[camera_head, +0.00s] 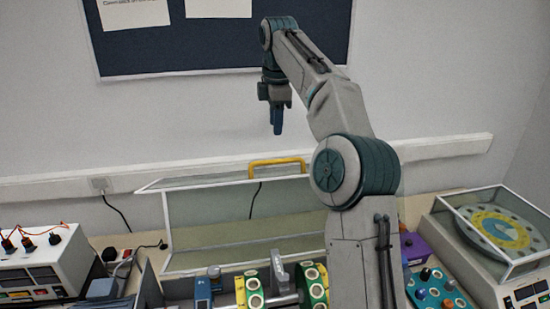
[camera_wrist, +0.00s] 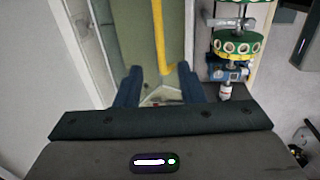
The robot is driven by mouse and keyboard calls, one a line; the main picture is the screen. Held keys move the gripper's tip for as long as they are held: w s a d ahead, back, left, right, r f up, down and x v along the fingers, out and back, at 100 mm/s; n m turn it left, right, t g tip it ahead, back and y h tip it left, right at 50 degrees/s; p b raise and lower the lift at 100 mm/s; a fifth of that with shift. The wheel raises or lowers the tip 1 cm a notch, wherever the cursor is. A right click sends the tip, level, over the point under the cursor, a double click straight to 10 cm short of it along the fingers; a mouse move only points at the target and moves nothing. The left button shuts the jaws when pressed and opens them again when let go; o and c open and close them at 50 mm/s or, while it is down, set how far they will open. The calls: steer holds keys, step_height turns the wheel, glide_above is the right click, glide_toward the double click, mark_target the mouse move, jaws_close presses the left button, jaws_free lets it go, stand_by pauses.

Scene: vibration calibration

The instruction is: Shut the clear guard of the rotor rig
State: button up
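The clear guard (camera_head: 215,235) of the rotor rig has a white frame and stands raised behind the rotor. Its yellow handle (camera_head: 277,163) runs along the top edge. The rotor with green-and-yellow discs (camera_head: 313,284) lies uncovered in front, partly hidden by my arm. My gripper (camera_head: 277,130) points down and shows above the handle in the head view. In the wrist view my gripper (camera_wrist: 160,88) has its two blue fingers apart with nothing between them. The handle (camera_wrist: 163,38) shows beyond the fingertips there, its near end close to the right finger. Contact cannot be told.
A white instrument box (camera_head: 40,262) with cables stands at the left. A boxed dial unit (camera_head: 495,235) with a clear cover stands at the right, beside a blue knob panel (camera_head: 435,290). A wall trunking (camera_head: 440,150) runs behind the bench.

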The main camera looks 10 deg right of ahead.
mark_target(275, 161)
steer(key=f, duration=0.3)
steer(key=w+f+b, duration=0.1)
steer(key=f, duration=0.7)
steer(key=shift+w, duration=0.3)
jaws_close()
